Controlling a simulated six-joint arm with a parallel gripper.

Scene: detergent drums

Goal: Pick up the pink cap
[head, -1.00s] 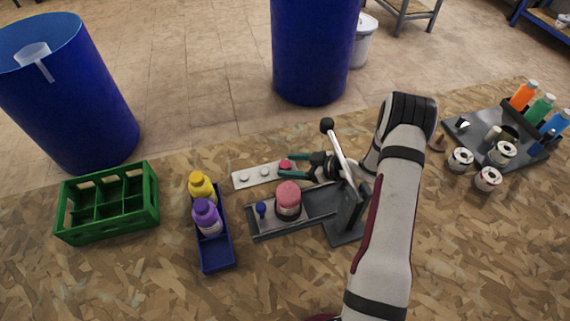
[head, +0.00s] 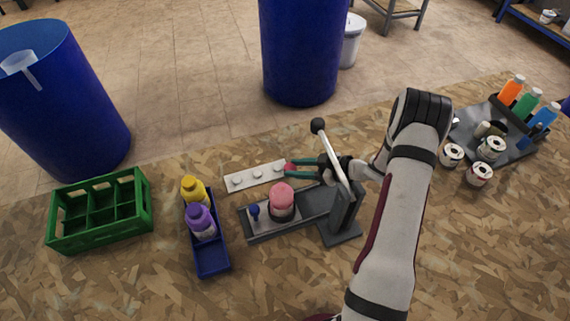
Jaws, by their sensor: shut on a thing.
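The small pink cap (head: 290,168) is between the green fingertips of my gripper (head: 291,168), which is shut on it. The cap shows at the right end of the pale strip (head: 247,178), partly hidden by the fingers. How high it is above the strip is hard to tell. A pink drum (head: 282,194) stands upright in a dark ring on the grey fixture (head: 270,232), just in front of my gripper.
A lever with a black ball (head: 318,125) rises from the fixture close to my gripper. A blue tray (head: 213,259) with yellow and purple bottles and a green crate (head: 98,235) are at left. White-lidded cans (head: 479,175) and a grey rack (head: 514,153) are at right.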

